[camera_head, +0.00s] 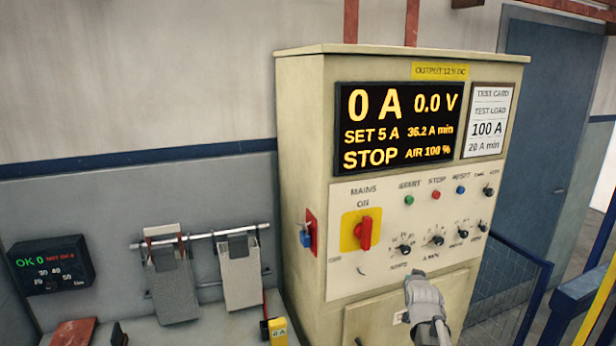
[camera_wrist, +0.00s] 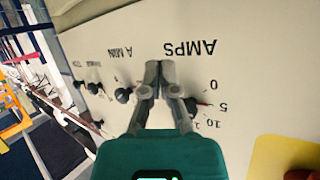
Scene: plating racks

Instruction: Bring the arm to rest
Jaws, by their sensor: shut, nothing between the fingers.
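My gripper (camera_head: 413,276) is in front of the lower part of the beige rectifier cabinet (camera_head: 400,62) in the head view, below the row of black knobs. In the wrist view my gripper (camera_wrist: 159,64) is shut and empty, its fingertips together in front of the control panel (camera_wrist: 230,60). The panel appears upside down there. The AMPS knob (camera_wrist: 193,107) is partly hidden behind a finger, and the A MIN knob (camera_wrist: 124,95) is just left of the fingers. I cannot tell whether the fingertips touch the panel.
The display (camera_head: 400,128) reads 0 A, 0.0 V, SET 5 A and STOP. A red mains switch (camera_head: 366,233) sits on a yellow plate. Two grey plates hang on a rail (camera_head: 205,233) at left. A blue mesh barrier (camera_head: 508,290) stands at right.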

